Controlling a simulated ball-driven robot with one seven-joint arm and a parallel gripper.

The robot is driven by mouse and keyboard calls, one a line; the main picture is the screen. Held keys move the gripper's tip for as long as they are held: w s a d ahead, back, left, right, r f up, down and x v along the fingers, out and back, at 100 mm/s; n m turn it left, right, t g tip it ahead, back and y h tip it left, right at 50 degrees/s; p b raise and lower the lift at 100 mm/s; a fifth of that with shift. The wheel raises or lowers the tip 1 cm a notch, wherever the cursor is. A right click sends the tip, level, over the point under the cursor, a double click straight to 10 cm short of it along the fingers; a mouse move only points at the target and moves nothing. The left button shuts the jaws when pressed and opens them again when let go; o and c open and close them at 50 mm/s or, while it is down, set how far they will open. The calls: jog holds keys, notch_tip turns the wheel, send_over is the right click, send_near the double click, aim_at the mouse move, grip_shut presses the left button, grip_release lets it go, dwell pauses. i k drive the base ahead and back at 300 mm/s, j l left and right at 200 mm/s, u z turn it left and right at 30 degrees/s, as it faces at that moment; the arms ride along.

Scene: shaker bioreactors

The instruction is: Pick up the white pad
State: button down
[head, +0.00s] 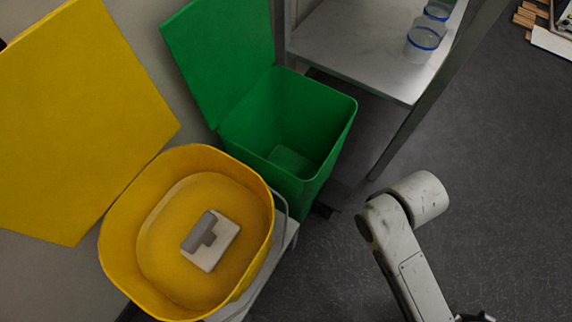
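The white pad (212,257) lies at the bottom of an open yellow bin (118,262) at the lower left of the head view. A grey block-like part (206,231) sits on top of the pad; I cannot tell whether it is attached. The pad's upper left is covered by this part. My arm shows at the lower right, well apart from the yellow bin. My gripper does not show clearly; only a small dark part of the arm appears at the bottom edge.
A green bin (258,125) with its lid raised stands behind the yellow one. The yellow bin's lid (75,120) is raised at the left. A table (345,48) with blue-rimmed containers (424,42) stands at the top. Dark floor at the right is mostly clear.

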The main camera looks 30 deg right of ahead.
aim_at(205, 236)
jog(key=u, duration=0.7)
